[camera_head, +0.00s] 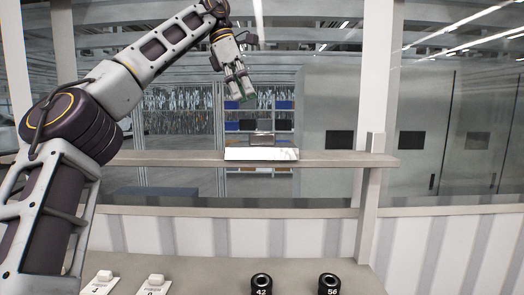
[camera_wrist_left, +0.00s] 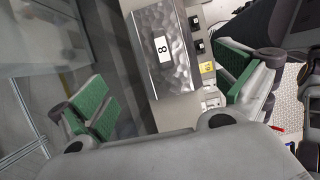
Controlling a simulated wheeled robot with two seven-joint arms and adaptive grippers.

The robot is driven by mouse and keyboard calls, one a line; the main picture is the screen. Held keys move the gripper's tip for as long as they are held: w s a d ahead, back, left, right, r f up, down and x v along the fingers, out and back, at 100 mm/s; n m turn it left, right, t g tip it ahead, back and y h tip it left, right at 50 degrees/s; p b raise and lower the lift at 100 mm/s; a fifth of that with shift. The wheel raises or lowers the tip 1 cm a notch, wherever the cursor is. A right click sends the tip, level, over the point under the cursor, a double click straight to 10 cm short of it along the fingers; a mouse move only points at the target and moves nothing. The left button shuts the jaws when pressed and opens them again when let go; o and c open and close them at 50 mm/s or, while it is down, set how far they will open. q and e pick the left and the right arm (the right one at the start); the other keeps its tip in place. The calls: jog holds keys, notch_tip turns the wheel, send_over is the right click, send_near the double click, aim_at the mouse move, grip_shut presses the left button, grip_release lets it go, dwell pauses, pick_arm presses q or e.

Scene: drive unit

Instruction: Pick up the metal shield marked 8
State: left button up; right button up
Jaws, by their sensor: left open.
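The metal shield marked 8 is a silver plate with a dented, shiny face and a white label reading 8; it shows in the left wrist view (camera_wrist_left: 177,66). In the head view a bright, flat metal piece that looks like this shield (camera_head: 261,154) rests on the shelf. My left gripper (camera_head: 240,90) is open and empty, above the shelf and slightly left of the shield. In the left wrist view its green-padded fingers (camera_wrist_left: 165,95) stand wide apart on either side of the shield's near end, without visible contact. My right gripper is out of view.
The shelf (camera_head: 340,159) runs between pale posts (camera_head: 376,110). On the lower counter (camera_head: 215,275) are white blocks (camera_head: 155,284) and black round parts marked 42 (camera_head: 261,284) and 56 (camera_head: 329,284). The shelf right of the shield is clear.

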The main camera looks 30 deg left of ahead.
aim_at(262, 135)
pick_arm(q)
jog(key=shift+f, duration=0.1)
jog(key=shift+x, duration=2.75)
jog(key=shift+f, duration=0.1)
jog(key=shift+d+f, duration=0.1)
jog(key=shift+x, duration=2.45)
jog(key=shift+s+d, duration=0.1)
jog(key=shift+d, duration=0.05)
